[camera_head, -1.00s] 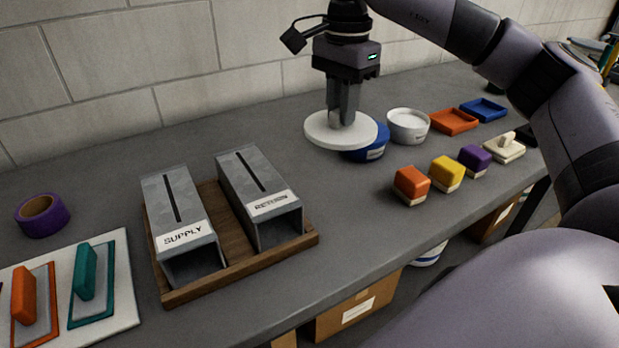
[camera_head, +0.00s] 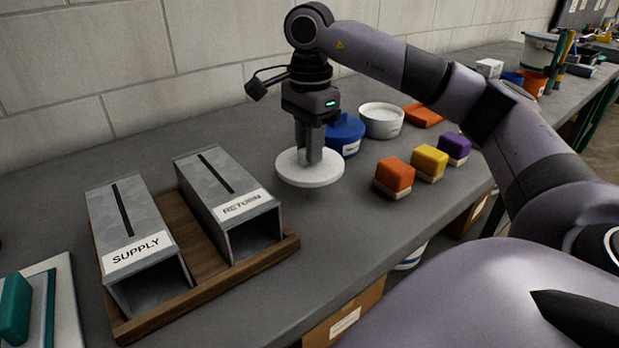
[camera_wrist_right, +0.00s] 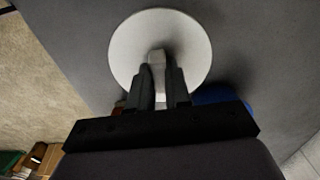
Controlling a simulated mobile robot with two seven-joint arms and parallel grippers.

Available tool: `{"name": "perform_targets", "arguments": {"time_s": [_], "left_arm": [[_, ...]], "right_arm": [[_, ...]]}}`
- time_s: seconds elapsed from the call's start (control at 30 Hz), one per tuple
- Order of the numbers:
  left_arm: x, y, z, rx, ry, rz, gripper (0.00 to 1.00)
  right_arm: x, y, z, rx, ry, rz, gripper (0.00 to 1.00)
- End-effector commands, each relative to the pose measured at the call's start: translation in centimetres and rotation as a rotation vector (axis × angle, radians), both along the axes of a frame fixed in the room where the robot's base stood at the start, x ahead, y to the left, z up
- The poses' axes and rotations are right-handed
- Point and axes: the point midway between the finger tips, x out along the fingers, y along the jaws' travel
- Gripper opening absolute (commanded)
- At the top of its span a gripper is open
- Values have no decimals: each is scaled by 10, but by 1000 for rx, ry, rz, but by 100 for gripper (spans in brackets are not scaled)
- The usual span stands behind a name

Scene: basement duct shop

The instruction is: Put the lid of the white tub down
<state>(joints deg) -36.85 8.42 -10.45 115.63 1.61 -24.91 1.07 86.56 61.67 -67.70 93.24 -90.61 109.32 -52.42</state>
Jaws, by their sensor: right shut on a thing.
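The white round lid (camera_head: 310,172) is in my right gripper (camera_head: 307,158), which points down and is shut on the lid's handle. The lid is level, at or just above the grey bench top; I cannot tell whether it touches. In the right wrist view the lid (camera_wrist_right: 190,42) fills the upper middle, with the gripper (camera_wrist_right: 162,80) closed on its handle. The open white tub (camera_head: 382,121) stands behind and to the right of the lid, its top uncovered. My left gripper does not show.
A blue lidded tub (camera_head: 345,134) stands close behind the lid. An orange block (camera_head: 394,175), a yellow block (camera_head: 429,161) and a purple block (camera_head: 454,147) stand to the right. The SUPPLY and RETURN ducts sit in a wooden tray (camera_head: 291,244) to the left. Bare bench lies in front of the lid.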

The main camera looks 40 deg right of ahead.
Motion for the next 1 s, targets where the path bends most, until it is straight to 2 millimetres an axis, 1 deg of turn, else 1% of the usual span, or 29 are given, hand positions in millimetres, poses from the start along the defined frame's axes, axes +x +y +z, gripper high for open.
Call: {"name": "perform_targets", "arguments": {"time_s": [0.03, 0.17, 0.3, 0.4, 0.5, 0.73, 0.83, 0.87, 0.9, 0.93, 1.0], "left_arm": [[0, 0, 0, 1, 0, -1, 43], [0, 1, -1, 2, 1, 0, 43], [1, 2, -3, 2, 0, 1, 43], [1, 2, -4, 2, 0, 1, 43], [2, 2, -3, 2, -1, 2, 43], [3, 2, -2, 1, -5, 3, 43], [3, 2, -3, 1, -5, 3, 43], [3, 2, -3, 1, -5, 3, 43], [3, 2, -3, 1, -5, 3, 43], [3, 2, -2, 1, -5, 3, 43], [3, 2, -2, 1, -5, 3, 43]], "right_arm": [[0, 0, -6, -1, 2, 0, 0], [0, 0, -16, 0, 1, 0, 0], [0, 0, -37, -2, 3, 0, 0], [0, 0, -50, -1, 1, 0, 0], [0, 0, -54, 0, 0, 1, 0], [0, 0, -54, 0, 0, 1, 0], [0, 0, -58, 0, 1, 1, 0], [0, 0, -58, 0, 1, 1, 21], [0, 0, -57, 0, 0, 1, 34], [0, 0, -57, 0, 0, 1, 43], [0, 0, -57, 0, 0, 1, 43]]}}
